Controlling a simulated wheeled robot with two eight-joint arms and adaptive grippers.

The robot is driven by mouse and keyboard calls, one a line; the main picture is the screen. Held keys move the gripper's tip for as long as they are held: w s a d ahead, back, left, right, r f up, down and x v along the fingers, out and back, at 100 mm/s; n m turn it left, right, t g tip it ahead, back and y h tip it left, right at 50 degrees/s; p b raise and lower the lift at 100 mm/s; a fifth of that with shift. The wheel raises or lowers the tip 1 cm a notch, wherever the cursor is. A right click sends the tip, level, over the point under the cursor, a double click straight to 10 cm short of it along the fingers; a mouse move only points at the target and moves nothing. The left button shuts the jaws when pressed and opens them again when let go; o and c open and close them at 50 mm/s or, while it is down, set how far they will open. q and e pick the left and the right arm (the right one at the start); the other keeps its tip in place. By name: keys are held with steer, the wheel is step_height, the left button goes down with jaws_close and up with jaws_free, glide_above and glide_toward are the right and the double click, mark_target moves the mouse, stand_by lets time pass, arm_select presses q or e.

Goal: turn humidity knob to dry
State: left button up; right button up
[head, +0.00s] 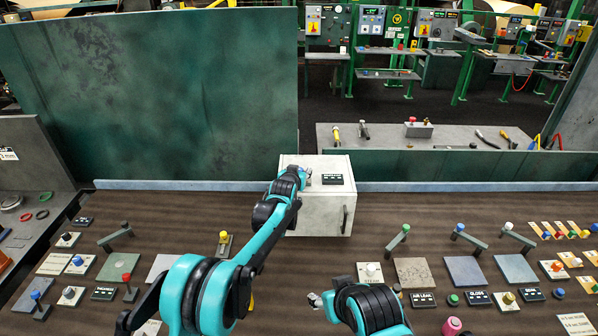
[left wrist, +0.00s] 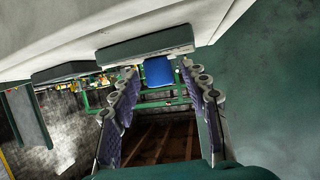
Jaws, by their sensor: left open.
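A pale grey box (head: 312,219) stands at the middle of the brown work surface. A dark label plate (head: 332,179) lies on its top; its text is too small to read surely. My left gripper (head: 306,174) is over the box's top left, beside that plate. The left wrist view shows its two fingers (left wrist: 160,98) open and apart, with a blue block-like part (left wrist: 158,72) seen between them, possibly the humidity knob. I cannot tell whether they touch it. My arm hides that part of the box top in the head view. My right gripper (head: 315,299) is low at centre; its jaws are unclear.
The box has a dark handle (head: 345,219) on its front. Several knobs, levers and plates stand left and right, including a white-knobbed panel (head: 370,272) and a yellow-topped lever (head: 223,240). A tall green panel (head: 160,90) rises behind at left.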

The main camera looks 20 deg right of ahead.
arm_select(q)
steer(key=shift+w+d+f, duration=0.15)
steer(key=shift+w, duration=0.25)
jaws_close()
